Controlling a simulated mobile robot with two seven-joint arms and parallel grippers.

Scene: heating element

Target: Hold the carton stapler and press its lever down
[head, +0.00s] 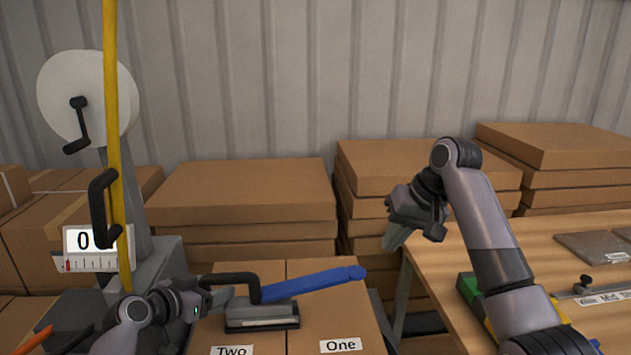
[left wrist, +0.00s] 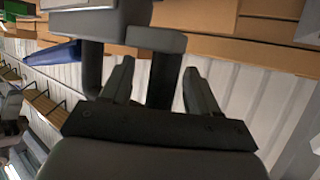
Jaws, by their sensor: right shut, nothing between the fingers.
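The carton stapler has a dark base (head: 262,318), a black bent handle (head: 232,277) and a long blue lever (head: 315,283). It sits on a carton marked "Two" and "One", with the lever slanting up to the right. My left gripper (head: 222,298) is at the left of the stapler, by the handle. In the left wrist view its fingers (left wrist: 163,88) are apart, with a dark bar of the handle (left wrist: 164,72) between or just beyond them; a firm grip does not show. The blue lever (left wrist: 52,53) shows at left there. My right gripper (head: 392,238) is shut and empty, away from the stapler.
Stacked flat cartons (head: 240,190) stand behind. A wooden table (head: 560,232) at right holds a grey plate and small tools. At left stand a reel (head: 85,95), a yellow upright strap (head: 112,140) and a scale display (head: 88,240).

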